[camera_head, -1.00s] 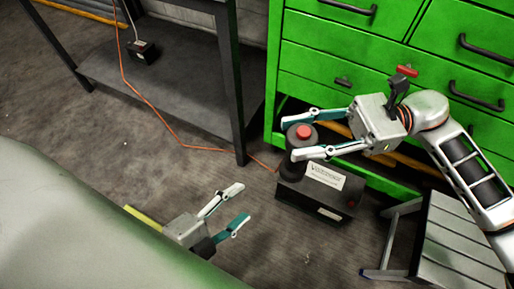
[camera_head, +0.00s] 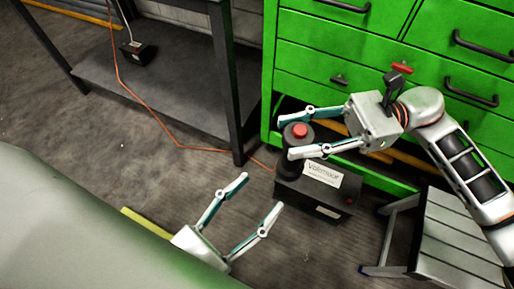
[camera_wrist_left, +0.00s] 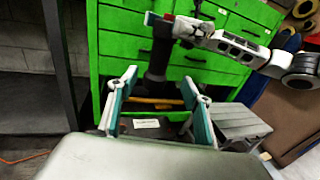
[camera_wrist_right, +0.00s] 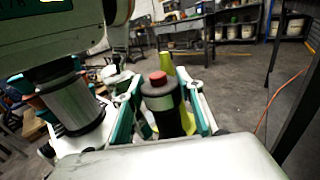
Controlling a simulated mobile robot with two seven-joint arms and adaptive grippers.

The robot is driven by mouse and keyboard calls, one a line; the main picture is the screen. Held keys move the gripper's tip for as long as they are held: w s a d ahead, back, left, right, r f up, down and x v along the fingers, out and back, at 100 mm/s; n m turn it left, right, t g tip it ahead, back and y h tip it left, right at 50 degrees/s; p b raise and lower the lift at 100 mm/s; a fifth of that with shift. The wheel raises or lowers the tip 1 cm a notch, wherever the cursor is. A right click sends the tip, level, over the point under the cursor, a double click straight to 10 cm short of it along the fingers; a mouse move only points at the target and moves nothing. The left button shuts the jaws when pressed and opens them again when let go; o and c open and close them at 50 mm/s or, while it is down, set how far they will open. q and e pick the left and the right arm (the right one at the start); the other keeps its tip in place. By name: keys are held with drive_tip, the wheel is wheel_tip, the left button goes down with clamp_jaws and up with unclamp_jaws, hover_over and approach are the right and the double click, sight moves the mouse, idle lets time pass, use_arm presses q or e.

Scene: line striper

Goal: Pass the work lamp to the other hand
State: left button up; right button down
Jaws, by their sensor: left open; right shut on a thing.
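The work lamp, a dark upright cylinder with a red top (camera_head: 299,131), is between the fingers of my right gripper (camera_head: 287,136), which is shut on it. In the right wrist view the lamp (camera_wrist_right: 163,108) stands between both fingers, with a pale band around it. My left gripper (camera_head: 262,190) is open and empty, below and to the left of the lamp in the head view, apart from it. In the left wrist view the lamp (camera_wrist_left: 158,60) shows as a dark column beyond the open fingers. My right fingers hide part of it.
A black labelled box (camera_head: 318,188) sits on the floor close by the lamp. A green drawer cabinet (camera_head: 340,55) stands behind, a grey step (camera_head: 455,240) at right. A dark table (camera_head: 165,85) is at upper left, with an orange cable (camera_head: 150,110) running down.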

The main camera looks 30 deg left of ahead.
sight(288, 164)
use_arm(q)
drive_tip(key=shift+x, duration=6)
clamp_jaws()
drive_tip(key=shift+r, duration=0.1)
use_arm(e)
drive_tip(key=c, duration=1.3)
unclamp_jaws()
drive_tip(key=shift+o, duration=0.2)
